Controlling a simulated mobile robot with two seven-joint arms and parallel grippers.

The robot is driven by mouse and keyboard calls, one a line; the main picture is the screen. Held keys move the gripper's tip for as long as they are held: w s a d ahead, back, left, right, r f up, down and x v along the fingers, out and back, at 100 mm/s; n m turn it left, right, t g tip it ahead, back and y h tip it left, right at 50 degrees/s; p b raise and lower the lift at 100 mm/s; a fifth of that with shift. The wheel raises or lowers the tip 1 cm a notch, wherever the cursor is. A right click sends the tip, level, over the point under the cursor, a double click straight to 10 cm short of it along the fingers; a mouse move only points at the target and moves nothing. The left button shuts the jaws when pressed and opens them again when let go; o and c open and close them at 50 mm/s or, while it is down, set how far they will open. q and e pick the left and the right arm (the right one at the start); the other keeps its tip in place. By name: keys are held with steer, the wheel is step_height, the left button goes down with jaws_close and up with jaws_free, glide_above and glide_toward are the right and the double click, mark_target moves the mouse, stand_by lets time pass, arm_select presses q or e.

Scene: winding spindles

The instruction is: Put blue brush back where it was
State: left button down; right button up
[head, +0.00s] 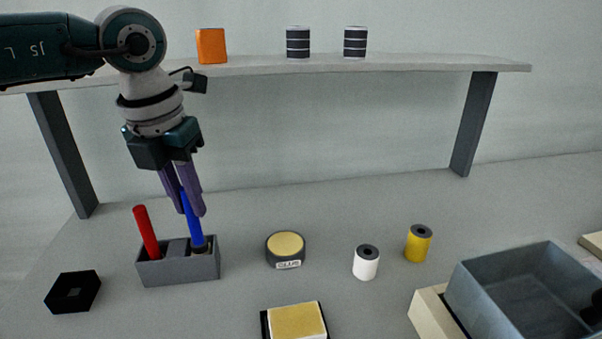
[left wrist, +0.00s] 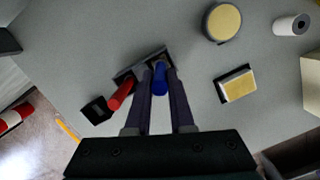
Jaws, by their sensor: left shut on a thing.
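The blue brush (head: 194,226) stands nearly upright in the right compartment of a grey two-slot holder (head: 180,270). The red brush (head: 147,233) leans in the left compartment of the same holder. My left gripper (head: 188,212) is shut on the blue brush's handle from above. In the left wrist view the blue handle (left wrist: 160,78) lies between my two fingers, with the red handle (left wrist: 121,95) beside them. The lower end of the blue brush is in or at the holder's opening; how deep it sits I cannot tell.
A round yellow-topped glue tin (head: 285,249), a white roll (head: 366,262), a yellow roll (head: 418,243) and a yellow pad (head: 297,321) are to the right. A grey bin (head: 480,312) stands front right. A shelf (head: 400,63) spans the back.

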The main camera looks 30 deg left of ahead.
arm_select(q)
steer(key=shift+f, duration=1.15)
steer(key=shift+f, duration=0.15)
steer(key=c, duration=0.8)
jaws_free()
steer(key=r, duration=0.4)
steer(key=s+r, duration=0.1)
steer(key=r, duration=0.3)
steer(key=s+r, duration=0.1)
steer(key=r, duration=0.3)
steer(key=shift+d+r, duration=0.1)
steer(key=shift+d, duration=0.15)
